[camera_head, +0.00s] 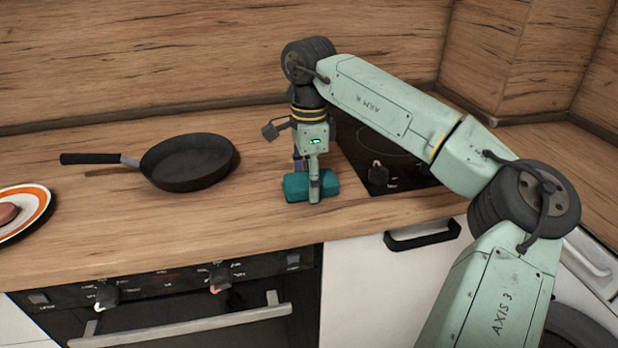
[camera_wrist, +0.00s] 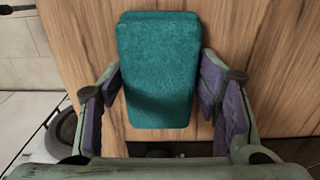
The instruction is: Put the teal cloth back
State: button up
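The teal cloth (camera_head: 297,188), a thick folded block, lies on the wooden counter just left of the hob, near the front edge. My gripper (camera_head: 307,180) points down over it, with one finger in front of the cloth and the other partly hidden behind it. In the wrist view, the cloth (camera_wrist: 158,70) sits between the two purple-padded fingers of my gripper (camera_wrist: 160,85), one close along each side. I cannot tell whether the pads press on it. The cloth appears to rest on the counter, not lifted.
A black frying pan (camera_head: 188,162) stands on the counter to the left, its handle pointing left. An orange-rimmed plate (camera_head: 40,205) is at the far left. The black hob (camera_head: 385,160) lies right of the cloth, partly behind my arm. An oven (camera_head: 180,300) is below the counter.

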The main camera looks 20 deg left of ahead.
jog(key=o, duration=0.3)
jog(key=shift+r, duration=0.15)
notch_tip(320, 180, up, 12)
jog(key=shift+r+b, duration=0.1)
jog(key=shift+b, duration=0.25)
dwell(0.3)
